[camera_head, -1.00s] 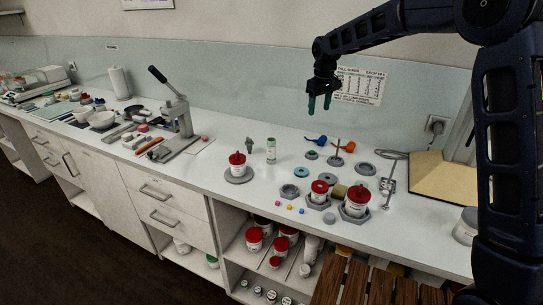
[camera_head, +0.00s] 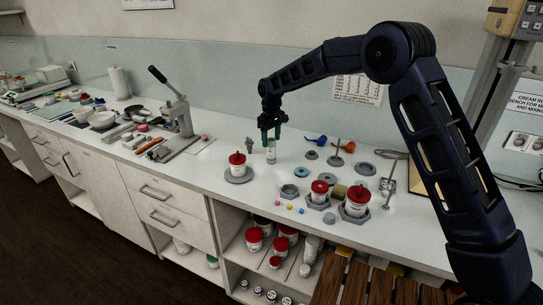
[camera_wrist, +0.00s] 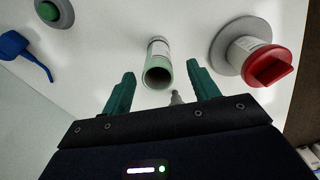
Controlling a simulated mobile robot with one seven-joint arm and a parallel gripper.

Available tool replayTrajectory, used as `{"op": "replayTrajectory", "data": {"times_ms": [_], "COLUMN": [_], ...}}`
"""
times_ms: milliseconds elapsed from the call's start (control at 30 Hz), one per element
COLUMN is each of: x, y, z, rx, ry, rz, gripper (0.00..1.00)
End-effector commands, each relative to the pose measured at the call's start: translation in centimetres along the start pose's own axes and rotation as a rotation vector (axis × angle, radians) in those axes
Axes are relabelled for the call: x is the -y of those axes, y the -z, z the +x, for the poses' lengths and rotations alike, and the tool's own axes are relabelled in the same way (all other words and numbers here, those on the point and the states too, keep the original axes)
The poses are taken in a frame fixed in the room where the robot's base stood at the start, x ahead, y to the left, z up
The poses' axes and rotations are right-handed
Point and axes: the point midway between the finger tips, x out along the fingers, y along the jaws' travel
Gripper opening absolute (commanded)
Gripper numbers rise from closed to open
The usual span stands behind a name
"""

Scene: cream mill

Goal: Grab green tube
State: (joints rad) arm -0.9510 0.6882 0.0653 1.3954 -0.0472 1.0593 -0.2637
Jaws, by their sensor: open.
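The green tube is a pale green, open-topped cylinder with a printed label. In the head view the tube (camera_head: 271,153) stands upright on the white counter near the back, below my gripper. In the wrist view the tube (camera_wrist: 158,66) shows its open mouth, ahead of and between the two fingers. My gripper (camera_head: 271,136) has teal fingers, which are apart with nothing held. In the wrist view my gripper (camera_wrist: 160,84) has one finger on each side of the tube's line. I cannot tell whether the fingertips reach down beside the tube's rim.
A red-lidded jar (camera_head: 237,163) on a grey disc stands left of the tube. A small grey pointed piece (camera_head: 249,144) stands close by on the left. Blue (camera_head: 316,140) and orange (camera_head: 343,146) items lie to the right. A lever press (camera_head: 178,112) stands further left.

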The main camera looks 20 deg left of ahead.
Motion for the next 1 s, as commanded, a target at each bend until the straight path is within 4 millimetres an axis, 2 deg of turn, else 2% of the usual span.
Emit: {"op": "replayTrajectory", "data": {"times_ms": [67, 267, 600, 867, 1000], "x": [0.0, -0.1, -0.3, -0.4, -0.4], "y": [-0.1, 0.0, 0.2, 0.2, 0.2], "z": [1.0, 2.0, 6.2, 6.6, 6.6], "rx": [0.003, 0.001, 0.001, 0.000, 0.000], "ry": [0.001, 0.000, 0.000, 0.000, 0.000], "rz": [0.000, 0.000, 0.001, 0.001, 0.001], "gripper": [0.60, 0.60, 0.60, 0.60, 0.34]}}
